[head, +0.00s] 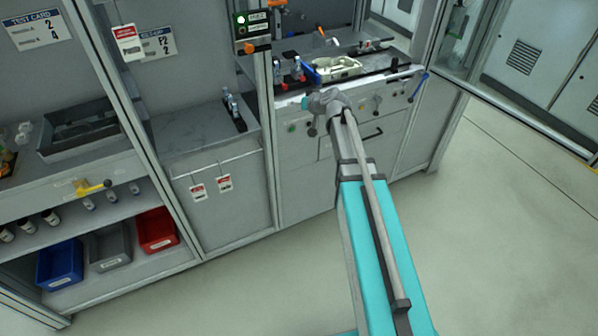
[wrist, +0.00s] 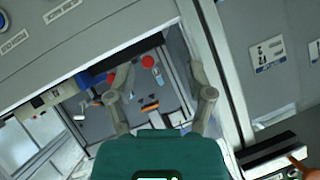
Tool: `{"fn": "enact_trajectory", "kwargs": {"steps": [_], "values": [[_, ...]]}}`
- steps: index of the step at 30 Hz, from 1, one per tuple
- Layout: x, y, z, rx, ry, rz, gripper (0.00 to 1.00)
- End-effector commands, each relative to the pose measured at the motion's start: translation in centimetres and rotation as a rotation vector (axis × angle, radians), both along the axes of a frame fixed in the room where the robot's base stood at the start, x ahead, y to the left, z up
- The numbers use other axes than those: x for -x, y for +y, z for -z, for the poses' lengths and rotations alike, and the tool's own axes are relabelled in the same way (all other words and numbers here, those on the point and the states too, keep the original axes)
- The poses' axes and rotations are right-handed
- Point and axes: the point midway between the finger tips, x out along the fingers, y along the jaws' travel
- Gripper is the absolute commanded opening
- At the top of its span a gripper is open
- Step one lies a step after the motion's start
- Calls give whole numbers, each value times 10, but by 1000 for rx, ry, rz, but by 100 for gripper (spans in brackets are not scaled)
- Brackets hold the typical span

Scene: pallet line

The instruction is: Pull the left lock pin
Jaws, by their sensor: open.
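My gripper (head: 324,101) is at the far end of my arm, in front of the work station in the head view. In the wrist view its two fingers (wrist: 158,78) stand apart with nothing between their tips. Two round red parts (wrist: 147,61) show beyond the fingers, near the left fingertip. A small orange and black part (wrist: 150,105) shows further down between the fingers. A cream pallet-like tray (head: 337,68) sits on the station top behind my gripper in the head view. I cannot tell which part is the left lock pin.
The station front has several small knobs and a dark drawer handle (head: 371,134). A blue lever (head: 418,86) is at its right end. A metal post (head: 265,110) stands left of my gripper. Shelves with blue (head: 60,266) and red bins (head: 157,230) are at left. The floor at right is clear.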

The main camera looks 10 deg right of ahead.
Motion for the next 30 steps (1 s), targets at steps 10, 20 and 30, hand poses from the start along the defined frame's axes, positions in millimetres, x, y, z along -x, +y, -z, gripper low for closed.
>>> {"fn": "enact_trajectory", "kwargs": {"steps": [10, 20, 30], "values": [[38, 17, 31, 46, 117, -49, 68], [74, 27, 58, 94, 233, -80, 68], [113, 34, 85, 151, 360, -96, 68]]}}
